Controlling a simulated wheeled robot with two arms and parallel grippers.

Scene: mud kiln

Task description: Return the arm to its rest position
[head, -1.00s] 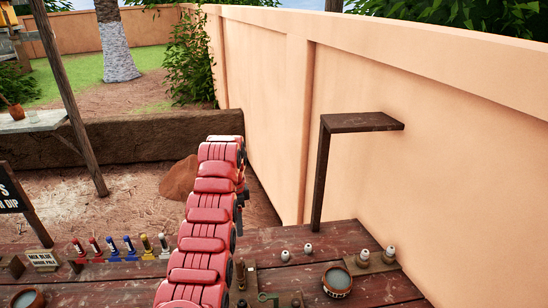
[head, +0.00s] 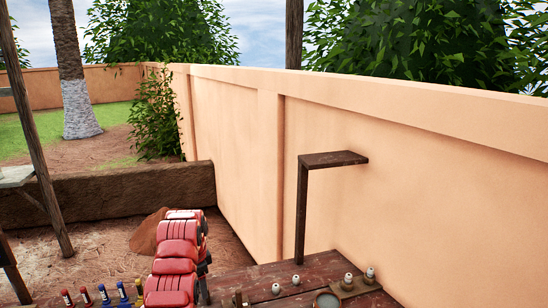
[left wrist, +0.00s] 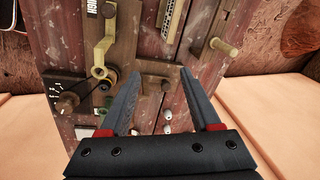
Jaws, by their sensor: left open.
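My left arm shows as a red segmented shape at the bottom centre-left of the head view, and its gripper's fingertips cannot be made out there. In the left wrist view my left gripper (left wrist: 168,100) is open, with its two dark fingers apart and nothing between them. Beyond the fingers is the dark red plank table (left wrist: 150,62), seen tilted; it also shows at the bottom of the head view (head: 262,283). My right gripper is in neither view.
A peach wall (head: 235,130) stands behind on the right.

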